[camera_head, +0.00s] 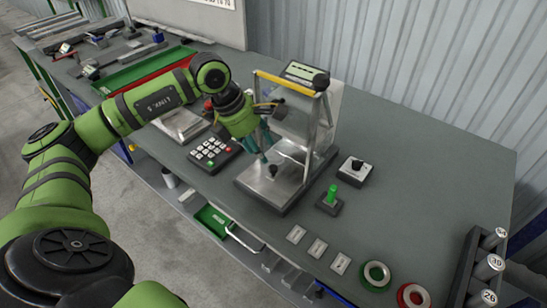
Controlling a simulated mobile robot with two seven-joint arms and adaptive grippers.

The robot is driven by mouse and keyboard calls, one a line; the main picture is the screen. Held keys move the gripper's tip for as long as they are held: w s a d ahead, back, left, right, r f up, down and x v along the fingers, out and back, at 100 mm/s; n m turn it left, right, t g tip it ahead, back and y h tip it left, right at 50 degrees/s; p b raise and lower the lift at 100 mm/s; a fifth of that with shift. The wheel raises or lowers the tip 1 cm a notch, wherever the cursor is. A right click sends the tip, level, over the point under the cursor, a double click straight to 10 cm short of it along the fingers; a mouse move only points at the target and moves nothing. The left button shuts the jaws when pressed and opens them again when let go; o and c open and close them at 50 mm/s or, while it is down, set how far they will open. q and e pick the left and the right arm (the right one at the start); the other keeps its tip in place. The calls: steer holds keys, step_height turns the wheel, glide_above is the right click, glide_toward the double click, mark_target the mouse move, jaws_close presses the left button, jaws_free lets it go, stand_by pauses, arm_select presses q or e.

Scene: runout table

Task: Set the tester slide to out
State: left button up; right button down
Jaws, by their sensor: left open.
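The tester (305,145) stands near the middle of the table, with a metal frame, a yellow top bar and a small display on top. A metal plate with a dark knob (272,170) lies low at its front; I take this to be the slide, but its travel marks are too small to read. My left gripper (264,148) is open at the left front of the tester, its teal fingers pointing down close above the knob. I cannot tell whether they touch it. The gripper body hides part of the frame. My right gripper is not in view.
A keypad (212,152) lies left of the tester. A green-knobbed lever box (329,200) and a dark-knobbed box (355,170) stand to its right. Green (376,275) and red (413,297) rings lie at the front edge. The table's back right (430,160) is clear.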

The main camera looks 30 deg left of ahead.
mark_target(272, 167)
arm_select(q)
steer(key=p+x, duration=0.2)
steer(key=x, duration=0.3)
steer(key=shift+d+f, duration=0.2)
steer(key=shift+f, duration=0.1)
steer(key=shift+w+d+f, duration=0.1)
steer(key=shift+f, duration=0.4)
jaws_close()
